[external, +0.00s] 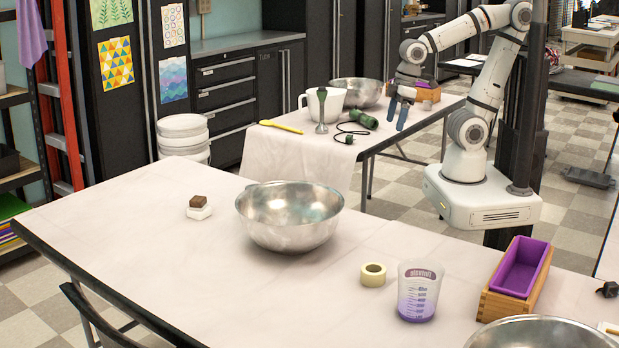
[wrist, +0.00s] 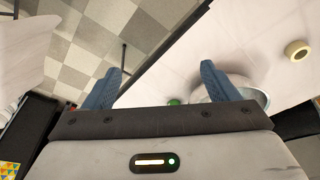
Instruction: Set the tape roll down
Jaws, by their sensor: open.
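A cream tape roll (external: 373,274) lies flat on the front table (external: 130,235), right of the large metal bowl and just left of the measuring cup. A pale yellow roll (wrist: 297,50) also shows at the upper right of the wrist view, on a white tabletop. My gripper (external: 398,116) is far behind the front table, near the right end of the back table. In the wrist view its two blue fingers (wrist: 165,85) stand wide apart. I see nothing held between them.
On the front table are a metal bowl (external: 290,216), a measuring cup (external: 418,291), a wooden box with purple insert (external: 515,279) and a brown block on a white base (external: 199,207). The back table holds a white mug (external: 322,101) and green tools (external: 363,119). The front table's left side is clear.

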